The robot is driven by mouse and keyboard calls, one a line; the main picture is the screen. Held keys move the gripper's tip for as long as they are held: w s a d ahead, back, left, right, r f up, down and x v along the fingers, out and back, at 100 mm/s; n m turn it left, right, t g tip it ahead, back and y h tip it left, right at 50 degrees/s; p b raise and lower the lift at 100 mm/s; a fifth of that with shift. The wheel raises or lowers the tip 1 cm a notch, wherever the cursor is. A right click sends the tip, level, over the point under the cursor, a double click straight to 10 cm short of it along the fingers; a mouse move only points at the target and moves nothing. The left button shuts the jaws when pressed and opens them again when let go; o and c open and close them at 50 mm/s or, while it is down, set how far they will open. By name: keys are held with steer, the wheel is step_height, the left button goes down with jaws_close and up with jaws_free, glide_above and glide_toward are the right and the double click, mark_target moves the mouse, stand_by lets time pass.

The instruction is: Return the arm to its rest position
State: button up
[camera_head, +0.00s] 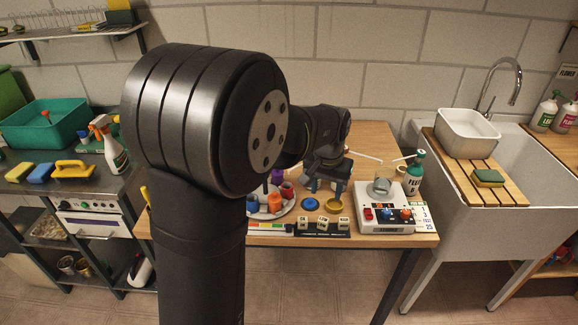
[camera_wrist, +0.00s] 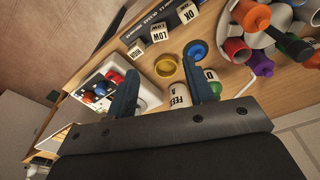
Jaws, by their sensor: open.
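My gripper (camera_head: 326,188) hangs over the wooden table (camera_head: 272,240), its two blue fingers pointing down. In the wrist view my gripper (camera_wrist: 160,64) is open, with the fingers apart and nothing held. A white container marked FEED (camera_wrist: 180,97) shows between the fingers, nearer the right one; its distance below them is unclear. A yellow dish (camera_wrist: 166,67) and a blue dish (camera_wrist: 195,50) lie on the table past the fingertips. My arm stretches out from the front over the table and hides part of it.
Several lettered blocks (camera_head: 323,222) stand in a row at the table's front edge. Coloured pots (camera_head: 275,202) stand on a round tray left of the gripper. A sink (camera_head: 470,225) is farther right.

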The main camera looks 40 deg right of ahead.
mark_target(324, 218)
steer(key=f, duration=0.7)
steer(key=d+f, duration=0.1)
steer(key=f, duration=0.3)
steer(key=shift+w+d+f, duration=0.1)
steer(key=shift+w+f, duration=0.15)
steer(key=shift+f, duration=0.05)
steer(key=shift+w+d+r, duration=0.1)
step_height(324, 218, up, 3)
steer(key=shift+f, duration=0.1)
steer(key=shift+r, duration=0.35)
steer(key=shift+f, duration=0.15)
